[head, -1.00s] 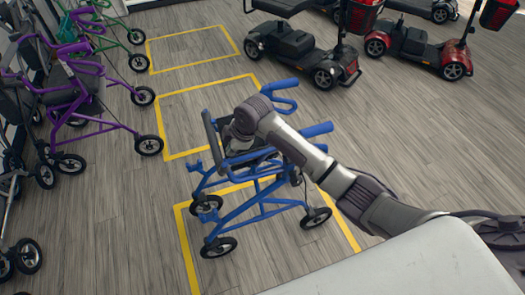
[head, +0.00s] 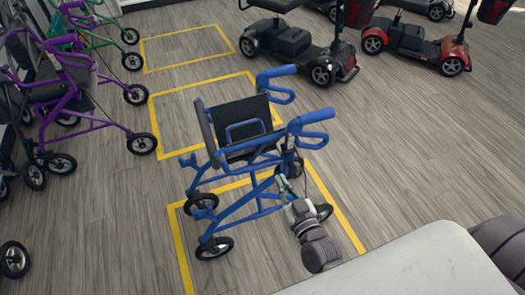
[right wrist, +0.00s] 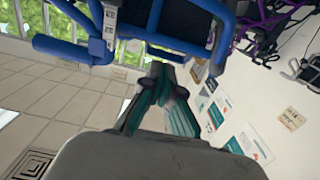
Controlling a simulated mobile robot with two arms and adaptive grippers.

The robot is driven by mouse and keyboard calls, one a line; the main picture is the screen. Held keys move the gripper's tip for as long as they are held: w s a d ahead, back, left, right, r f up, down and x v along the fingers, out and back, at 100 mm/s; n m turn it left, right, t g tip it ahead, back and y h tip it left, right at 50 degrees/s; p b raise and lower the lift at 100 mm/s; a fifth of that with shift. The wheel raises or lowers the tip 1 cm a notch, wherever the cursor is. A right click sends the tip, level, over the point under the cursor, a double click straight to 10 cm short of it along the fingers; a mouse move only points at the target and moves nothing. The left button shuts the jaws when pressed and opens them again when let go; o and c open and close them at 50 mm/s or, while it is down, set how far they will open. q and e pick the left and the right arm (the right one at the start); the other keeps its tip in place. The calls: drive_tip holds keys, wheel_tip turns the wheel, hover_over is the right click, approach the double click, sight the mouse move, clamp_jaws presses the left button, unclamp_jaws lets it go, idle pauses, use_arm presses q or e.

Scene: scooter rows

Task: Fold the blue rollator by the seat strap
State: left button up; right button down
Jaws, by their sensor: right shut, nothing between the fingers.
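The blue rollator (head: 262,205) stands upright on its wheels, partly inside a yellow floor box, with its frame spread. Its black seat and backrest area (head: 243,112) shows in the head view, with a thin blue loop (head: 243,128) in front of it; I cannot tell for sure that this is the seat strap. My right gripper (head: 284,186) is beside the rollator's near right side, below the handles, shut and empty. In the right wrist view its fingers (right wrist: 166,82) are together below a blue frame tube (right wrist: 75,50). My left gripper is out of view.
Purple (head: 95,125) and green (head: 95,40) rollators stand at the left. Mobility scooters (head: 300,40) stand at the back right. Yellow-outlined floor boxes (head: 190,48) behind are empty. A pale surface (head: 410,268) covers the lower right. Floor at right is clear.

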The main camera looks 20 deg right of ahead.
sight(259, 142)
drive_tip(key=w, duration=1.3)
drive_tip(key=shift+w+a+f, duration=0.25)
drive_tip(key=shift+w+f, duration=0.05)
drive_tip(key=shift+w, duration=0.05)
drive_tip(key=shift+r, duration=0.1)
